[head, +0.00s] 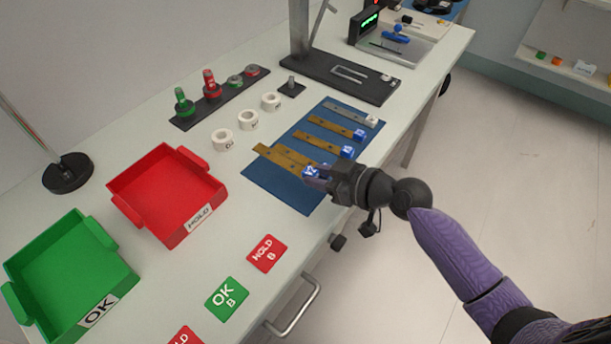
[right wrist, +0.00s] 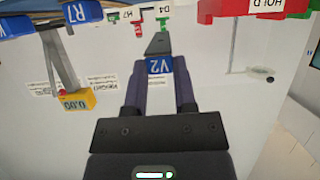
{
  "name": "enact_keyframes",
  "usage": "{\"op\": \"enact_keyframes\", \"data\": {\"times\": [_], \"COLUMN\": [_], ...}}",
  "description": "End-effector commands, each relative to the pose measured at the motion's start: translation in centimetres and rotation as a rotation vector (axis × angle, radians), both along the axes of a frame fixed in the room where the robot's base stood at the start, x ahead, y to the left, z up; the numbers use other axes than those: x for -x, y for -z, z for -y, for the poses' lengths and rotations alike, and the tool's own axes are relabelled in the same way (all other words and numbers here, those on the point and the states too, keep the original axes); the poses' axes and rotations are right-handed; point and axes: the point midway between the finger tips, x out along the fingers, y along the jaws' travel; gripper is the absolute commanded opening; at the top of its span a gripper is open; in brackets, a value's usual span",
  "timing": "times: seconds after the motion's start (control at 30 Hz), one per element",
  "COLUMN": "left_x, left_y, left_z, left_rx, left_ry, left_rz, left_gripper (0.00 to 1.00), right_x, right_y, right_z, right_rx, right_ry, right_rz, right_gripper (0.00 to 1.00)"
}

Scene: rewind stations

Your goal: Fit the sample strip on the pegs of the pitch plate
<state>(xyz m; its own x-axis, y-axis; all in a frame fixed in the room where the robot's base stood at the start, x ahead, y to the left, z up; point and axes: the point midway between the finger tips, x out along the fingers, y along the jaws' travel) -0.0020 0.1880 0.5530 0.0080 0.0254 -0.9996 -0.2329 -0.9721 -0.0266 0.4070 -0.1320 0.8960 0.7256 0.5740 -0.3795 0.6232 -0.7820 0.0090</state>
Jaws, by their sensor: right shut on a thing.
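My right gripper (head: 314,173) is shut on the blue V2 tag at the near end of a brass-coloured strip (head: 284,158). That strip lies over or just above the left part of the blue mat (head: 265,183); whether it touches the mat is unclear. The V2 tag (right wrist: 159,65) shows between the fingers in the right wrist view. Other strips lie on the mat: brass ones with blue tags (head: 322,142) (head: 330,126) and a grey one (head: 345,111) with a white tag. No plate is clearly identifiable as the pitch plate. My left gripper is out of view.
A dark base plate (head: 320,78) with a post stands behind the mat. A rack of green and red gauges (head: 185,120) and white rings (head: 222,140) are at left of the mat. Red HOLD (head: 125,190) and green OK (head: 50,235) trays are left, with cards in front.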

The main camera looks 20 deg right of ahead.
Motion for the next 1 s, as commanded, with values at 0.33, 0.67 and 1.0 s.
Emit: {"op": "enact_keyframes", "data": {"times": [0.33,0.67,1.0], "left_x": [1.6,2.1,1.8], "left_y": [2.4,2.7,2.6], "left_z": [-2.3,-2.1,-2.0], "left_rx": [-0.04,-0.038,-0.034], "left_ry": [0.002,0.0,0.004], "left_rz": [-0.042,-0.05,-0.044], "left_gripper": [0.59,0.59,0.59], "right_x": [0.0,0.0,0.0], "right_y": [5.0,5.2,5.1], "right_z": [0.0,0.0,0.0], "right_rx": [-0.002,-0.001,-0.001], "right_ry": [-0.001,-0.001,-0.001], "right_rz": [0.0,0.001,0.001], "right_gripper": [0.0,0.38,0.69]}}
